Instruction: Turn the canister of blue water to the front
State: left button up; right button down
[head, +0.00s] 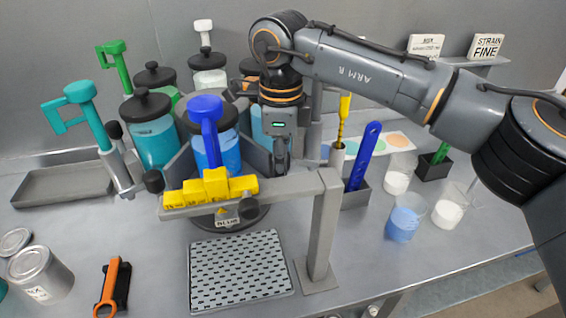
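A carousel of lidded canisters stands left of centre. A canister with blue liquid (231,156), a black lid and a blue handle is at its front, behind the yellow-stepped bar. A teal canister (153,143) with a teal handle is to its left. Another light-blue canister (257,128) is partly hidden behind my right gripper. My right gripper (281,168) points down between the carousel's right side and the grey bar. Its fingers look close together, but I cannot tell whether they are shut or touch anything. My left gripper is not in view.
A grey bar with yellow steps (217,185) crosses before the carousel, on a post (323,230). A perforated drip tray (240,268) lies in front. Cups, one with blue liquid (404,222), stand at right.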

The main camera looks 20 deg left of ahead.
jog(key=c, duration=1.1)
grip_release()
jog(key=shift+a, duration=0.1)
jog(key=shift+o, duration=0.2)
notch_tip(320, 180, up, 12)
jog(key=shift+s+f, duration=0.1)
